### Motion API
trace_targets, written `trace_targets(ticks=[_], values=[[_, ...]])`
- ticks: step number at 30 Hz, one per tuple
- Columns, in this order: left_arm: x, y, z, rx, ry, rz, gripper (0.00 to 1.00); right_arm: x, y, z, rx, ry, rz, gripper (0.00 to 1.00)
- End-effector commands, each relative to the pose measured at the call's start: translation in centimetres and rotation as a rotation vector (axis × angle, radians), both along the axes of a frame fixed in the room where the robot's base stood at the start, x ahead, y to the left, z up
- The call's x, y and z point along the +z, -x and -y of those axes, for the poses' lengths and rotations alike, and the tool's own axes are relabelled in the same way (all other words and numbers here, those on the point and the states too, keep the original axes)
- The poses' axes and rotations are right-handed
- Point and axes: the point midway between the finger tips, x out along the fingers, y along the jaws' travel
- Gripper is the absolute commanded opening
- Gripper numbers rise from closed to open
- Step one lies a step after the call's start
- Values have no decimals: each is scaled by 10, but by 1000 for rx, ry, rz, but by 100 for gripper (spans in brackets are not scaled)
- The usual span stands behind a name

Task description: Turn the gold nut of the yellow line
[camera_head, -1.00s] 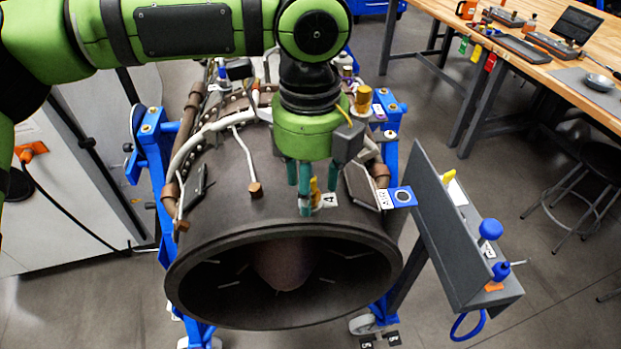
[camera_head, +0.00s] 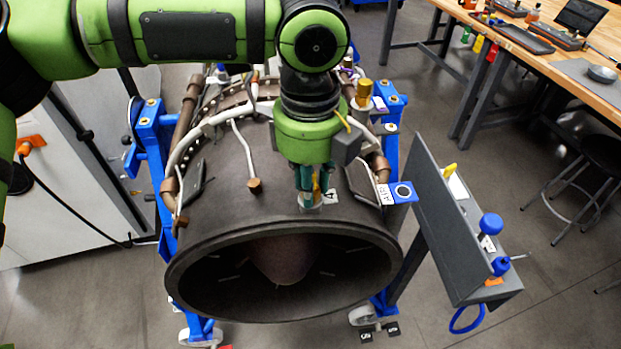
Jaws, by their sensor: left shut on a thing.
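The dark turbine casing (camera_head: 215,200) lies in a blue stand, its open end facing me. My left gripper (camera_head: 312,195) reaches down from above onto the top of the casing near the front rim. Its teal fingers are shut on a small gold-yellow part (camera_head: 317,187), which appears to be the gold nut of the yellow line. The fingers hide most of it, and the line itself is not clear. A white tag with a 4 (camera_head: 331,197) sits just right of the fingertips. My right gripper is not in view.
Another gold fitting (camera_head: 364,90) stands behind my wrist. White pipes (camera_head: 243,150) run over the casing at left. A grey panel with a shelf (camera_head: 445,230) and blue knobs stands at right.

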Motion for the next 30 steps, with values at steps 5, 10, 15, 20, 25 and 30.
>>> trace_targets(ticks=[5, 10, 15, 20, 25, 30], values=[[-2, 1, 0, 5, -2, -3, 0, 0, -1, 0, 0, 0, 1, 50], [-2, 1, -1, 13, -3, -4, 0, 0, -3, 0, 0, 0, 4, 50], [-3, 1, -1, 28, -4, -6, 0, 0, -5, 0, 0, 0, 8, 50], [-3, 1, -1, 40, -5, -6, 0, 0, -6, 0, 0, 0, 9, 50], [-3, 1, -1, 52, -4, -6, 0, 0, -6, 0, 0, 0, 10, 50], [-3, 1, -1, 61, -4, -6, 0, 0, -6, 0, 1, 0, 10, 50]])
